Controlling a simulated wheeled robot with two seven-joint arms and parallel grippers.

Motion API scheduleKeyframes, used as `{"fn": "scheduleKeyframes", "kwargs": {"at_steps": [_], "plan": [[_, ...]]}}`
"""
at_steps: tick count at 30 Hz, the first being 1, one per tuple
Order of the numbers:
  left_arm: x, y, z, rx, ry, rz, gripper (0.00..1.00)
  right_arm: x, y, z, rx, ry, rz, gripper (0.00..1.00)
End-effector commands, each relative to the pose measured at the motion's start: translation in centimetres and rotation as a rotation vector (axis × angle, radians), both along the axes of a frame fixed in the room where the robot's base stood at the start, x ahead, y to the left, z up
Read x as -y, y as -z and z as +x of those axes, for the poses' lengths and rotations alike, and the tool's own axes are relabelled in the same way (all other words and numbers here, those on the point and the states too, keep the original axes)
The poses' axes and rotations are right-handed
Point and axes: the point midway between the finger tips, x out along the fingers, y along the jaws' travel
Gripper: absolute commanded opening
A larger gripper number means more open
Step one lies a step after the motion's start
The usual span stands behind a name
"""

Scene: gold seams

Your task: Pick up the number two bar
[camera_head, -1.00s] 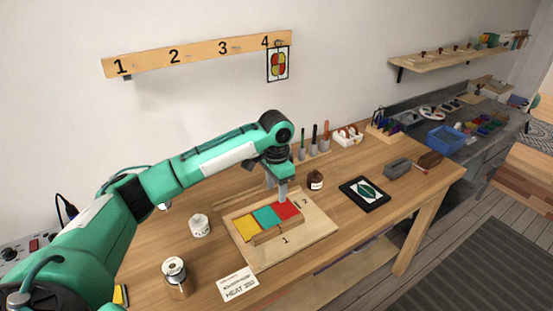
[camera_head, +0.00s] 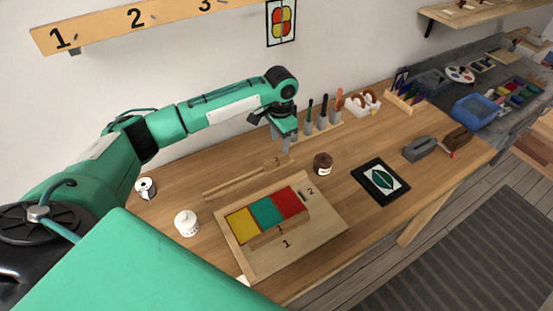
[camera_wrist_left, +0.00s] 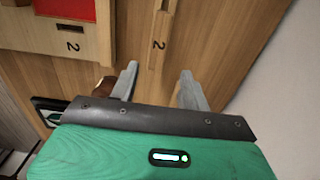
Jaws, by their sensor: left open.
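The number two bar (camera_wrist_left: 160,45) is a thin wooden strip marked 2 in the left wrist view. It lies on the table between the lines of my open left fingers (camera_wrist_left: 158,78). In the head view the wooden bar (camera_head: 277,162) lies behind the panel board, its number hard to read there. My left gripper (camera_head: 287,143) is above the table near the bar's right end, empty and apart from it. My right gripper is not in view.
A wooden board (camera_head: 322,225) holds yellow, teal and red glass panes and has its own marks 1 and 2. A brown jar (camera_head: 323,163) stands close to the bar's right end. Tools in holders (camera_head: 322,124) stand behind. A white jar (camera_head: 187,222) is at left.

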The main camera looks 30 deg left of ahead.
Motion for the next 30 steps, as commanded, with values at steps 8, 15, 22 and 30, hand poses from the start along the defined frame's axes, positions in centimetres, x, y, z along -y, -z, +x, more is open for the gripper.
{"fn": "scheduleKeyframes", "kwargs": {"at_steps": [8,15,22,30], "plan": [[0.1,2.3,0.0,-0.001,0.000,-0.001,0.47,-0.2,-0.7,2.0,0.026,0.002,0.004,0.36],[0.5,5.8,-0.1,-0.002,-0.001,0.000,0.47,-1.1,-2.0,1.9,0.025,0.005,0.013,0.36],[0.5,7.2,0.0,0.001,0.001,-0.001,0.47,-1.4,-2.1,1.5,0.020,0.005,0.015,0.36],[0.5,7.2,0.0,0.001,0.000,-0.001,0.24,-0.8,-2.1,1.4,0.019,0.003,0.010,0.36]]}}
